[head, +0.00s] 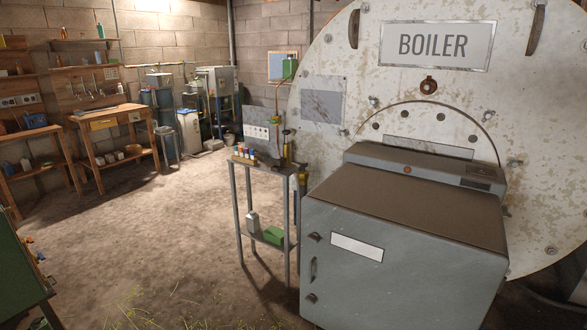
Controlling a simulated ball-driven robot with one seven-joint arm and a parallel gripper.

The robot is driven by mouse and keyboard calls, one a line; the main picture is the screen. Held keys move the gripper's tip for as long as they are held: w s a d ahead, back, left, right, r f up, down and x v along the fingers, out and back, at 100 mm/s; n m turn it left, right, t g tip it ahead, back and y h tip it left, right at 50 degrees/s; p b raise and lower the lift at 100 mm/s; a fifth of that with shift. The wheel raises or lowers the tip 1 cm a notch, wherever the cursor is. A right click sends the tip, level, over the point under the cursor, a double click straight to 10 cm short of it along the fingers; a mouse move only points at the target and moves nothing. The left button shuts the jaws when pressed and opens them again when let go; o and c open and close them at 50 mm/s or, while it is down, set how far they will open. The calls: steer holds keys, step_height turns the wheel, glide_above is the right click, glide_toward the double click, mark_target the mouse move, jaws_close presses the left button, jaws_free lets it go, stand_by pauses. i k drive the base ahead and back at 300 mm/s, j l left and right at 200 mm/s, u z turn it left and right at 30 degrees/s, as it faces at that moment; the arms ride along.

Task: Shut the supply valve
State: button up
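I cannot pick out the supply valve for sure in the head view. The large, pale, worn boiler (360,45) with a "BOILER" plate (437,45) fills the right side. A small rust-brown round fitting (428,86) sits on its face below the plate. An upright yellow and black part (286,137) stands by the boiler's left edge, behind a narrow metal stand; it is too small to tell what it is. My gripper is not in view.
A grey cabinet (395,245) stands before the boiler. The metal stand (236,200) beside it bears small bottles (243,153). Wooden benches (112,115) line the left wall. A dark green unit (18,265) cuts in at lower left. The dirt floor (150,235) between is mostly clear.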

mark_target(302, 168)
steer(key=i+j, duration=0.25)
steer(key=i, duration=0.25)
steer(key=i+j, duration=0.3)
steer(key=i, duration=0.25)
steer(key=i+j, duration=0.25)
steer(key=i, duration=0.25)
steer(key=i+j+u, duration=0.1)
steer(key=u, duration=0.2)
steer(key=i+u, duration=0.25)
steer(key=u, duration=0.65)
steer(key=l+u, duration=0.1)
steer(key=u, duration=0.5)
steer(key=i+u, duration=0.1)
steer(key=u, duration=0.55)
steer(key=l+u, duration=0.1)
steer(key=u, duration=1.15)
steer(key=l+u, duration=0.1)
steer(key=u, duration=0.55)
steer(key=k+u, duration=0.1)
steer(key=u, duration=1.2)
steer(key=k+l, duration=0.2)
steer(key=k, duration=0.15)
steer(key=k+z, duration=0.1)
steer(key=z, duration=0.25)
steer(key=l+z, duration=0.1)
steer(key=z, duration=0.3)
steer(key=k+l+z, duration=0.1)
steer(key=z, duration=0.25)
steer(key=k+l+z, duration=0.1)
steer(key=z, duration=1.8)
